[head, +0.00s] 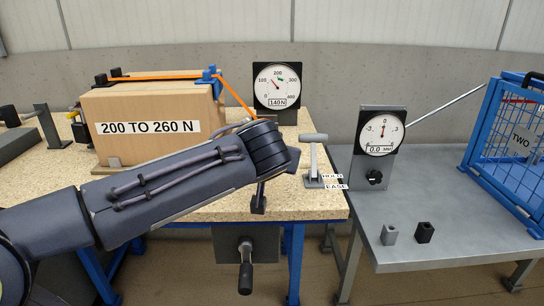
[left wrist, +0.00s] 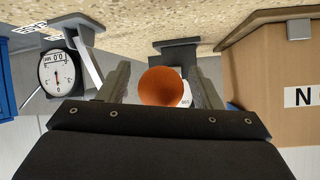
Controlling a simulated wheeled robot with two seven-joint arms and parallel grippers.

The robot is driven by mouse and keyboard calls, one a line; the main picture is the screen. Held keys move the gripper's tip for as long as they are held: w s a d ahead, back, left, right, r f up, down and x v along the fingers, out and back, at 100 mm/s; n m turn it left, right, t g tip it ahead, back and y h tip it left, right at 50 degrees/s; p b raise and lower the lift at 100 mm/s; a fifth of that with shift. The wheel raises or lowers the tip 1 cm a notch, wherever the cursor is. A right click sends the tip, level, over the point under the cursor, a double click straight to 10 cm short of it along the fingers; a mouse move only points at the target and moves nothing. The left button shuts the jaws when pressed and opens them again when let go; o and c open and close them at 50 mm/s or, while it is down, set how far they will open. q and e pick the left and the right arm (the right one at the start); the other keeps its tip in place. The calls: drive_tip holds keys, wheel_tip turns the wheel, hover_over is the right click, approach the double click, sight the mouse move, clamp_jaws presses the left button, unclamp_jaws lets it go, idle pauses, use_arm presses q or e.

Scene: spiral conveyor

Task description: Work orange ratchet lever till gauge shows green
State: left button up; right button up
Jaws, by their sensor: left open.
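The orange ratchet lever shows in the left wrist view as a round orange end (left wrist: 161,87), seen nearly end-on. My left gripper (left wrist: 163,78) is open, with a finger on either side of that end and visible gaps. In the head view my left arm hides the lever and the fingers. The force gauge (head: 276,86) reads 140 N. Its green mark lies between 200 and 300, above the reading. An orange strap (head: 150,77) runs over a cardboard box (head: 150,125) labelled 200 TO 260 N. My right gripper is out of view.
A grey T-handled lever (head: 314,160) with HOLD and EASE labels stands right of my left wrist.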

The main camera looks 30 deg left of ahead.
use_arm(q)
drive_tip(key=p+v, duration=0.1)
drive_tip(key=v, duration=0.5)
drive_tip(key=shift+s+d, duration=0.15)
drive_tip(key=shift+s, duration=0.2)
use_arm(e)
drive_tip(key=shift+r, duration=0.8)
use_arm(q)
drive_tip(key=shift+r, duration=0.1)
